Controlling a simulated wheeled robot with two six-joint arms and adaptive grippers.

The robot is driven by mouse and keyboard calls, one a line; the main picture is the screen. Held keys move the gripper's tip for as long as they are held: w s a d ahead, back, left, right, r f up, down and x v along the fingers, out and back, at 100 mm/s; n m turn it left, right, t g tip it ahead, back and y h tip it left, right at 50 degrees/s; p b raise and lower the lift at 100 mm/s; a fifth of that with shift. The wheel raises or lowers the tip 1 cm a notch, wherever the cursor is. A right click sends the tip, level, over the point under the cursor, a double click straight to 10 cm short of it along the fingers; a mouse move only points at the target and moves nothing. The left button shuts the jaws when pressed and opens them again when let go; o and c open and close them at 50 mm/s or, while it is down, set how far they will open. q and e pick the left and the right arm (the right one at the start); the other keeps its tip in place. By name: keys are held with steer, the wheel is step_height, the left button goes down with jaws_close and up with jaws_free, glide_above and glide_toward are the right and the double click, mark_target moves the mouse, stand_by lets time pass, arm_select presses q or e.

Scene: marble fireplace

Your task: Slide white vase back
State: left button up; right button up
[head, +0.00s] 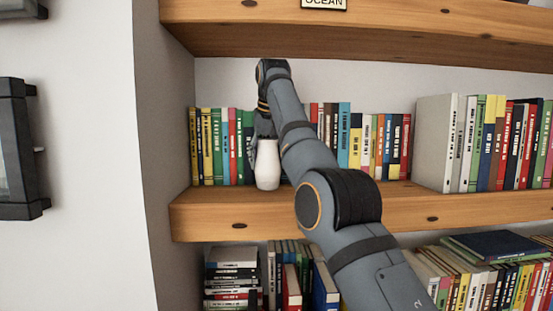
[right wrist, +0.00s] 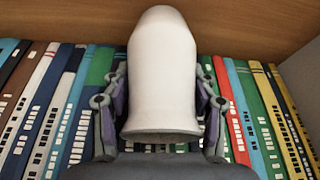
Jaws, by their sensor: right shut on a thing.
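The white vase (head: 267,165) stands upright on the middle wooden shelf (head: 330,207), towards its left end and in front of the row of books. My right gripper (head: 260,142) reaches down from above and is shut on the vase; the arm hides part of the gripper. In the right wrist view the vase (right wrist: 162,75) fills the middle, with a finger of the right gripper (right wrist: 160,105) along each side of it. My left gripper is not in view.
Books (head: 215,145) line the shelf behind and left of the vase, and more books (head: 375,140) stand to the right. Another shelf (head: 370,30) hangs above. A grey side wall (head: 165,120) is on the left. The shelf front right of the vase is clear.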

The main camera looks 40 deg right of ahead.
steer(key=shift+f, duration=0.25)
steer(key=o, duration=1.2)
steer(key=shift+c, duration=0.2)
steer(key=shift+o, duration=1.2)
steer(key=shift+w, duration=0.2)
steer(key=shift+o, duration=0.5)
steer(key=shift+a+r, duration=0.1)
